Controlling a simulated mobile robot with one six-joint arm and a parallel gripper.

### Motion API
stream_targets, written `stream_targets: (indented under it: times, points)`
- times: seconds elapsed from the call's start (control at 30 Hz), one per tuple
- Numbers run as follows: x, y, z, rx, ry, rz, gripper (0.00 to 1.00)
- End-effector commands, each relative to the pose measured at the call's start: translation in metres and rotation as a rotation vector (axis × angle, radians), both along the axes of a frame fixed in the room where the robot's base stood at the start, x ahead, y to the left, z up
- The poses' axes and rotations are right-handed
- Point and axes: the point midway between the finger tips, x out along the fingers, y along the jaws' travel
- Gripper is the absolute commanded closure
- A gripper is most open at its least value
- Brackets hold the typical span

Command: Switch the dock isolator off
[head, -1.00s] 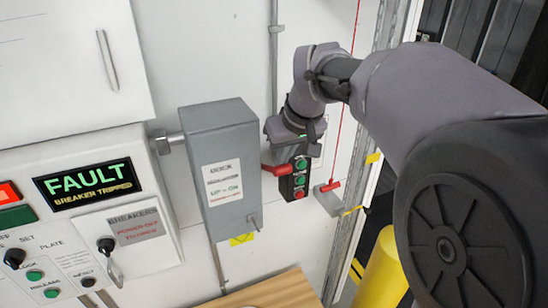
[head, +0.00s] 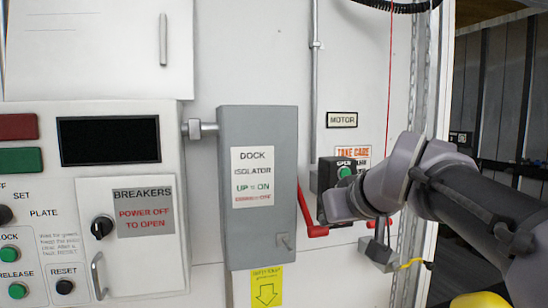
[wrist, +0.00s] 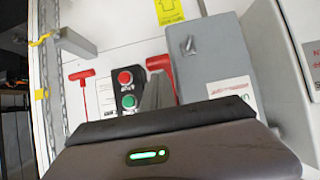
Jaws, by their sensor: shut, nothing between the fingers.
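The dock isolator is a grey box (head: 256,180) on the white wall, its label reading up is on. Its red handle (head: 314,231) slopes down along the box's right side, with the grip low and pointing right. In the wrist view, which looks upside down, the box (wrist: 214,66) is at right and the red handle (wrist: 160,64) is beside it. My gripper (head: 328,207) is just right of the handle, its fingertips partly hidden in the head view. The wrist view shows its fingers (wrist: 157,90) together and empty, close to the handle; contact cannot be told.
A push-button station (head: 345,172) is behind my gripper, partly hidden. A red pull cord (head: 389,90) hangs to its right. At left is the breaker panel (head: 140,225) with a dark display (head: 108,140). A yellow arrow label (head: 266,287) is under the isolator.

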Motion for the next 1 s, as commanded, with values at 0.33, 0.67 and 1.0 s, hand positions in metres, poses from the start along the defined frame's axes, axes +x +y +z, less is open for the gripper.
stream_targets:
  times: [0.33,0.67,1.0]
  points:
    - [0.009,0.002,-0.034,0.001,0.001,-0.001,1.0]
    - [0.013,0.003,-0.042,0.001,0.001,-0.001,1.0]
    - [0.013,0.003,-0.044,0.001,0.004,0.0,1.0]
